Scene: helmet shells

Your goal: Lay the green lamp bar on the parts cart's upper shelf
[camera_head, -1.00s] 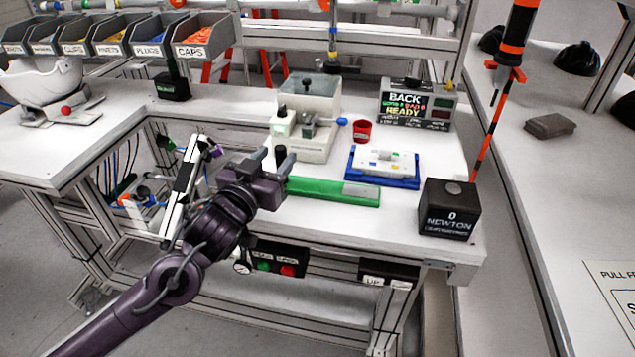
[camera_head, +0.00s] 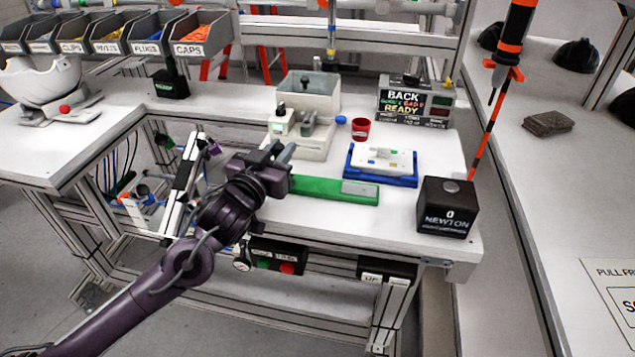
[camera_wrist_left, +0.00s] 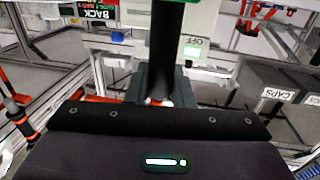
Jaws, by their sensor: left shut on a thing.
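The green lamp bar (camera_head: 325,188) is a long flat green piece with a grey patch near its right end. It lies along the front of the white bench in the head view, its left end hidden behind my left gripper (camera_head: 280,153). The left gripper is shut. I cannot make out which surface is the parts cart's upper shelf. My right gripper is not in view.
A grey press fixture (camera_head: 310,135), red cup (camera_head: 361,130) and blue tray (camera_head: 384,178) stand behind the bar. A black cube (camera_head: 447,207) is at the right front corner. Labelled bins (camera_head: 190,38) hang at upper left. The right-hand bench (camera_head: 530,190) is mostly clear.

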